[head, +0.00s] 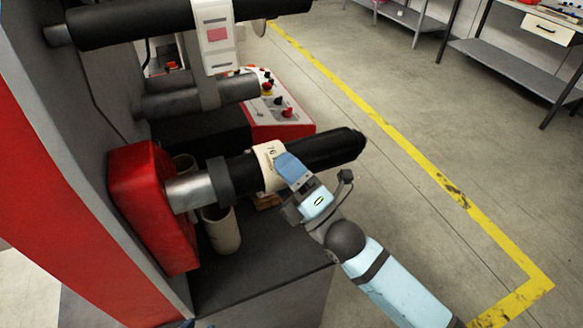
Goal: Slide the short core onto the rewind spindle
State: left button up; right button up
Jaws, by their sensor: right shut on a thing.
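The short core (268,168) is a cream ring marked "76". It sits around the black rewind spindle (330,149), whose free end points right and sticks out well past it.
The spindle leaves a red housing (152,200). Tan tubes (223,232) stand below and behind it on the dark deck. A control panel (280,118) with knobs lies behind. An upper black roller (135,22) crosses above. Open floor lies right, with a yellow line (385,128).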

aim_at(257, 183)
jog(key=shift+s+a, duration=0.25)
jog(key=shift+a, duration=0.5)
jog(key=shift+s+a, duration=0.3)
jog(key=shift+a, duration=0.45)
jog(key=shift+s+a, duration=0.25)
jog(key=shift+a, duration=0.5)
jog(key=o, duration=0.6)
jog(key=shift+s+d+f, duration=0.35)
jog(key=shift+s+f, duration=0.2)
jog(key=shift+s, duration=0.4)
jog(key=shift+s+d+f, duration=0.3)
jog(key=shift+s+f, duration=0.3)
jog(key=shift+s, duration=0.4)
jog(key=shift+s+d+f, duration=0.35)
jog(key=shift+s+f, duration=0.2)
jog(key=shift+s, duration=0.4)
